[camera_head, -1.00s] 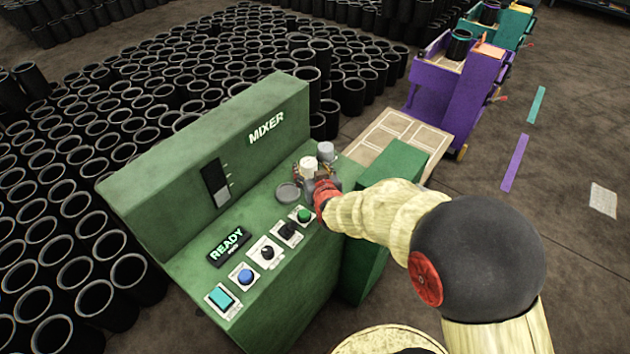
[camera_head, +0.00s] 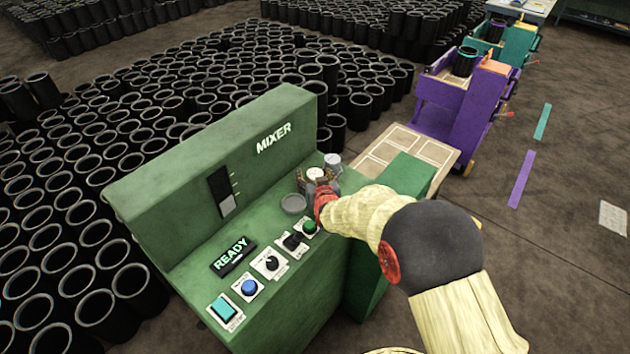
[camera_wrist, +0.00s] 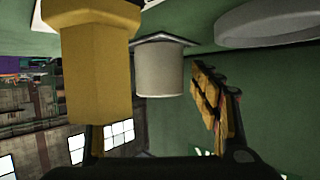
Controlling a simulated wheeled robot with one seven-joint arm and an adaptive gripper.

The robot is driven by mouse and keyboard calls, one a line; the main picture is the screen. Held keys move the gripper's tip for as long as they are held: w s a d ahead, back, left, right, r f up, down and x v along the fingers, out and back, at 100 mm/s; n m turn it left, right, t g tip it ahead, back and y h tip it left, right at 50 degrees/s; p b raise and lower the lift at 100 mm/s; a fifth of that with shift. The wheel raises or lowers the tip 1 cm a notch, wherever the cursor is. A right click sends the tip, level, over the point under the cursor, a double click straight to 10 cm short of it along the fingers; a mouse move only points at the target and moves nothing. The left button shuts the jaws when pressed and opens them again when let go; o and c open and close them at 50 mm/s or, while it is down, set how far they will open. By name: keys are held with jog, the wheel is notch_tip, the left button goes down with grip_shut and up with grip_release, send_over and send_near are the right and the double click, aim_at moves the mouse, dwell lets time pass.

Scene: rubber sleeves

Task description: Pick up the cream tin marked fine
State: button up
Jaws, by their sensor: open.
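A small cream tin (camera_head: 316,173) stands on the green mixer's ledge, right at the end of my arm in the head view. My gripper (camera_head: 318,184) is open and low beside it, with its fingers around the tin's sides. In the wrist view a pale tin (camera_wrist: 160,72) shows between my two yellow finger pads (camera_wrist: 150,60), with a gap to the right pad. The left finger stands close to its side. No marking is readable on it, so I cannot confirm "fine". A greyer tin (camera_head: 333,160) stands just behind and to the right.
A round grey dish (camera_head: 293,204) sits to the left of the tins; it also shows in the wrist view (camera_wrist: 268,24). The mixer's buttons and knobs (camera_head: 271,262) line its front ledge. Its tall back panel (camera_head: 225,160) rises behind. A wooden pallet (camera_head: 408,150) lies beyond.

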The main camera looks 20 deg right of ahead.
jog(key=shift+c, duration=0.2)
jog(key=c, duration=1.4)
